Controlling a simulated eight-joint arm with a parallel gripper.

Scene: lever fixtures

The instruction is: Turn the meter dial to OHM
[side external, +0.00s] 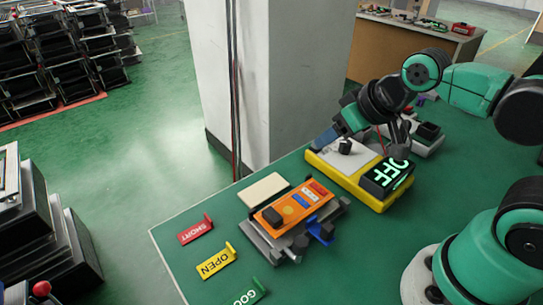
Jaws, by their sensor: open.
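The meter (370,187) is a yellow-cased box with a pale grey face, lying on the green table. Its black display (388,178) shows OFF in glowing light letters. The meter dial (345,146) is a small dark knob on the grey face. My gripper (356,140) is open, low over the far side of the meter, close to the dial. Whether a finger touches the dial or the meter, I cannot tell. The dial's pointer and markings are too small to read.
An orange device (296,206) in a grey fixture is left of the meter, beside a cream block (264,189). Red SHORT (195,230), yellow OPEN (216,262) and green (245,294) tags lie at the left. A grey-white box (428,137) is behind the meter. A pillar stands beyond the table.

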